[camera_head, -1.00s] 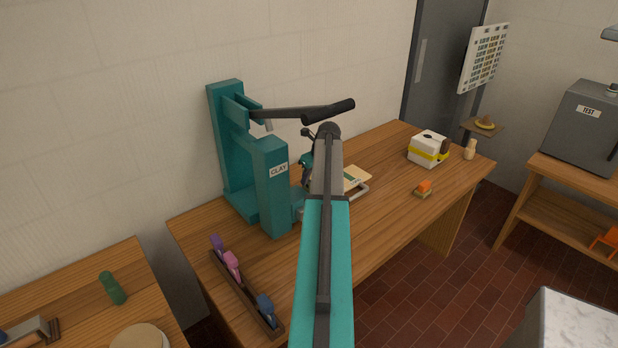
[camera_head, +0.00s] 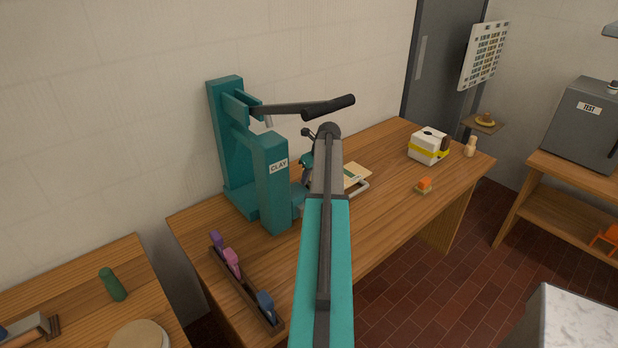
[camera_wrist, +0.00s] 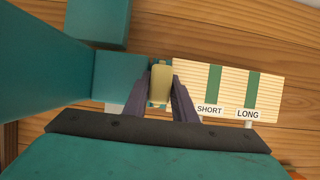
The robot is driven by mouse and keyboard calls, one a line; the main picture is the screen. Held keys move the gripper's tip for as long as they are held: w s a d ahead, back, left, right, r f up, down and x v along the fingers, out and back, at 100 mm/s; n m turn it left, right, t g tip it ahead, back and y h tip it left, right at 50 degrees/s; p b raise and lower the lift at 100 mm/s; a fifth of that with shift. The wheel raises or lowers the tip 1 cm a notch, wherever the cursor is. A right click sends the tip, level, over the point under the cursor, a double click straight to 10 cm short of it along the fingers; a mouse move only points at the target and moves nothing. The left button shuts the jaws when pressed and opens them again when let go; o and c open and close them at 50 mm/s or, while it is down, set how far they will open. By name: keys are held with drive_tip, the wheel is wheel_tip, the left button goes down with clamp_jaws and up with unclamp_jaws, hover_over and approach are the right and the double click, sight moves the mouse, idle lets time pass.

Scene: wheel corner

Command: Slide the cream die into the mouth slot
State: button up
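The cream die (camera_wrist: 161,84) is between the two dark fingers of my gripper (camera_wrist: 160,92) in the wrist view. The fingers are closed on its sides. The teal clay press (camera_head: 272,180) stands on the bench in the head view, with a CLAY label on its front column. Its lower teal block (camera_wrist: 120,78) lies just left of the die in the wrist view. The die overlaps the block's right end in the picture; I cannot tell whether it is in the slot. The mouth slot itself is hidden. In the head view my arm hides most of my gripper and the die.
A board (camera_wrist: 225,90) with green stripes, labelled SHORT and LONG, lies right of the die. A rack (camera_head: 245,292) with purple, pink and blue pieces sits at the bench's front left. The press's black-gripped lever (camera_head: 328,108) reaches out above my arm. The bench's right front is mostly clear.

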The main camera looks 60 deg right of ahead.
drive_tip(key=shift+o, duration=1.4)
drive_tip(key=shift+f, duration=0.15)
drive_tip(key=shift+a, duration=0.15)
drive_tip(key=shift+a+f, duration=0.1)
drive_tip(key=shift+r, duration=0.35)
drive_tip(key=b+v, duration=0.3)
drive_tip(key=v, duration=1)
drive_tip(key=shift+s+d+r+b, duration=0.2)
drive_tip(key=shift+d+r+b, duration=0.05)
drive_tip(key=shift+b, duration=0.05)
